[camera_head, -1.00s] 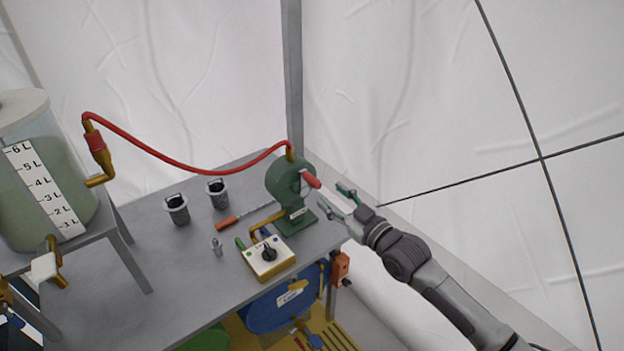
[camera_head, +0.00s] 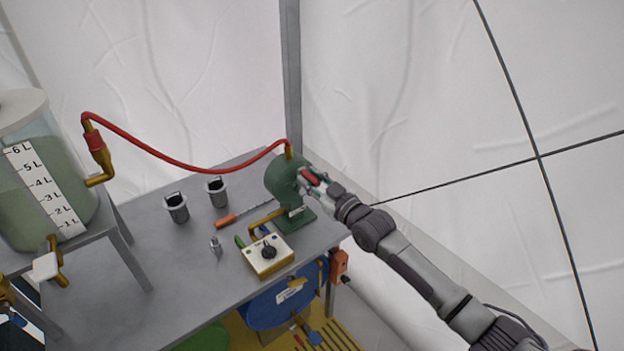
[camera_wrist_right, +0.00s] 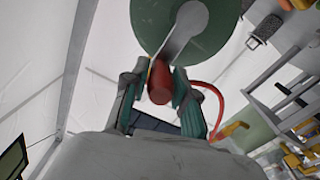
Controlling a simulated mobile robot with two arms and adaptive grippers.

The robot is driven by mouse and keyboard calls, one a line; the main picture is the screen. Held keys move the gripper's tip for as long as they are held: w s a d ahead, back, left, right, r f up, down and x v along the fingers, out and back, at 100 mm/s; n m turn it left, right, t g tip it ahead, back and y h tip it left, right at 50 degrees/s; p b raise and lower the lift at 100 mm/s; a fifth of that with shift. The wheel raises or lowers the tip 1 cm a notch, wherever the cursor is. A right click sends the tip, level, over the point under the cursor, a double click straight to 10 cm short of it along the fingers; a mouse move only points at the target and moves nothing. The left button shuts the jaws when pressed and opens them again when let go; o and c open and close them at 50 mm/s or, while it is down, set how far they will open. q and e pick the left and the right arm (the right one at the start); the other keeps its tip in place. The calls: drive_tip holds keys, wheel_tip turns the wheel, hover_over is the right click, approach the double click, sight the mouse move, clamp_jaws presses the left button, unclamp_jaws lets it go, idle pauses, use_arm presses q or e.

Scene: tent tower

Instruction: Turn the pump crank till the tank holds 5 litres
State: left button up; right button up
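The green pump (camera_head: 281,181) stands on the right end of the grey table. Its crank arm (camera_wrist_right: 186,27) ends in a red handle (camera_wrist_right: 160,82). My right gripper (camera_head: 311,179) is at the crank. In the right wrist view its fingers (camera_wrist_right: 160,90) lie on both sides of the red handle and appear closed against it. The clear tank (camera_head: 32,200) stands on a raised stand at the left, with a white scale (camera_head: 45,190) marked to 6 L. Greenish liquid reaches the upper part of the scale; I cannot read its exact level.
A red hose (camera_head: 185,165) runs from pump to tank. The table (camera_head: 150,315) holds two dark cups (camera_head: 176,208) (camera_head: 216,190), an orange-handled tool (camera_head: 228,220) and a white control box (camera_head: 267,255) with a black knob. A blue drum (camera_head: 283,303) is below. A tent pole (camera_head: 292,80) rises behind.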

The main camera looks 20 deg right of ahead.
clamp_jaws()
drive_tip(key=shift+d, duration=0.1)
